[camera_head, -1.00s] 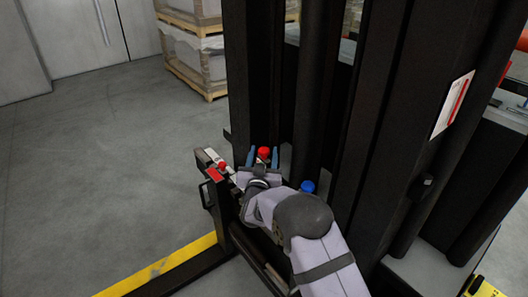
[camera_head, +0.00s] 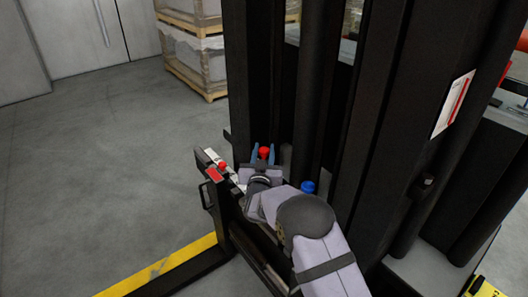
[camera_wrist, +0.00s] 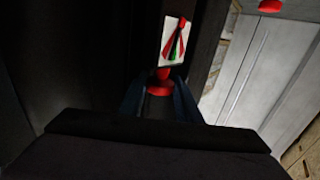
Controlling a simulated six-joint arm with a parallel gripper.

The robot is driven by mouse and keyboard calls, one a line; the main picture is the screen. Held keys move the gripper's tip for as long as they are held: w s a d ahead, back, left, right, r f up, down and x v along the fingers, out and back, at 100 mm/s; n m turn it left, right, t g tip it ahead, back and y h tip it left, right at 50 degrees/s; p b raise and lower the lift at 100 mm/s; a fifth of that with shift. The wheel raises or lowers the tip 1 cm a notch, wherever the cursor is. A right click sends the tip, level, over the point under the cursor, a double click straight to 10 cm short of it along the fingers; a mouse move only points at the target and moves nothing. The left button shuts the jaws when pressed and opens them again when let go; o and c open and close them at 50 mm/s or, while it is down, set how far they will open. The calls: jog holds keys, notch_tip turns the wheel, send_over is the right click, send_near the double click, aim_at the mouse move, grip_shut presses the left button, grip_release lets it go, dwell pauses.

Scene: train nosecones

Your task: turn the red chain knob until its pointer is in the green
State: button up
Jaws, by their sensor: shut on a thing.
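The red chain knob (camera_head: 264,152) stands at the foot of the black mast, upper end showing between the blue fingers of my gripper (camera_head: 263,155). In the wrist view the red knob (camera_wrist: 162,87) sits between the fingertips (camera_wrist: 159,98), and my gripper is shut on it. Beyond it in the wrist view is a small white plate (camera_wrist: 168,45) with red, green and black wedge marks. The pointer is too small and dark to tell apart from the marks, so I cannot tell where it points.
A blue knob (camera_head: 307,187) stands just right of my wrist. A second red knob (camera_head: 222,167) is on the frame to the left. Black mast columns (camera_head: 318,80) rise close behind and right. The grey floor (camera_head: 110,165) at left is clear.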

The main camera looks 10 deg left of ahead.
aim_at(264, 150)
jog(key=shift+d+y, duration=0.1)
jog(key=shift+y, duration=0.2)
jog(key=shift+r+n+g+y+b, duration=0.15)
jog(key=shift+n+g+y+b, duration=0.25)
jog(key=shift+n+y+b, duration=1.6)
jog(key=shift+n+g+y, duration=0.3)
jog(key=shift+g+y, duration=0.1)
jog(key=shift+y, duration=0.8)
jog(key=o, duration=0.9)
jog(key=shift+o, duration=0.6)
notch_tip(264, 150, up, 10)
jog(key=shift+p, duration=0.9)
